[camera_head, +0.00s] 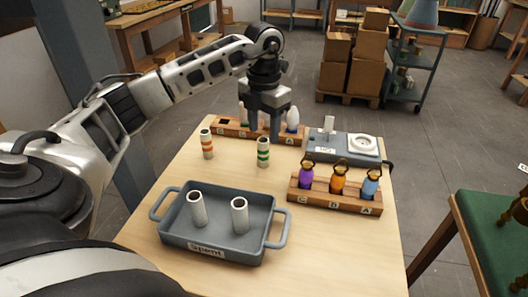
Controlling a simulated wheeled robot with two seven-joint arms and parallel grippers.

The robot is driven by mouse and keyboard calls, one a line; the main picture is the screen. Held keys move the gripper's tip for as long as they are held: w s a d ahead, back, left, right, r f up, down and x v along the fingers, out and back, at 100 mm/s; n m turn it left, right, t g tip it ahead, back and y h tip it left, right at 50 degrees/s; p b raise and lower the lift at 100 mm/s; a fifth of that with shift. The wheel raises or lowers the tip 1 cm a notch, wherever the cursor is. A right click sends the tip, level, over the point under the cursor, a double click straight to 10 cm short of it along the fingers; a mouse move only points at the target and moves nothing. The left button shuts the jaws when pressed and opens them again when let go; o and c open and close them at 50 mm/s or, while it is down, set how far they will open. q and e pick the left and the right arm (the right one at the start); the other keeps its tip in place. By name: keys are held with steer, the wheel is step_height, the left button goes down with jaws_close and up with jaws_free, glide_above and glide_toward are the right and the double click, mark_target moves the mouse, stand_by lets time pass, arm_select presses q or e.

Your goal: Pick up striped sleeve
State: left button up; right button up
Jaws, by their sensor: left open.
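Two white striped sleeves stand upright on the wooden table: one with orange bands (207,143) at the left, one with green bands (263,153) nearer the middle. Two plain white sleeves (197,209) stand in the grey tray labelled "Spent" (177,228). My left gripper (264,126) points down at the back of the table, in front of or over the rear wooden rack (228,130), beyond the green-banded sleeve. It is open, and it partly hides the rack's middle. I cannot tell whether anything stands between its fingers. My right gripper is not in view.
White bulbs (292,119) stand in the rear rack. A grey device with a round white dish (363,143) is at the back right. A front rack (325,196) holds purple, orange and blue bulb-like pieces. Table surface is clear around the striped sleeves and at front right.

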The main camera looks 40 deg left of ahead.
mark_target(263, 149)
arm_select(q)
steer(key=shift+w+a+f+p, duration=0.1)
steer(key=shift+f+p, duration=0.15)
steer(key=shift+f, duration=1.55)
steer(key=shift+a+f+p, duration=0.1)
steer(key=shift+f+p, duration=0.15)
steer(key=shift+f, duration=1.5)
steer(key=c, duration=1)
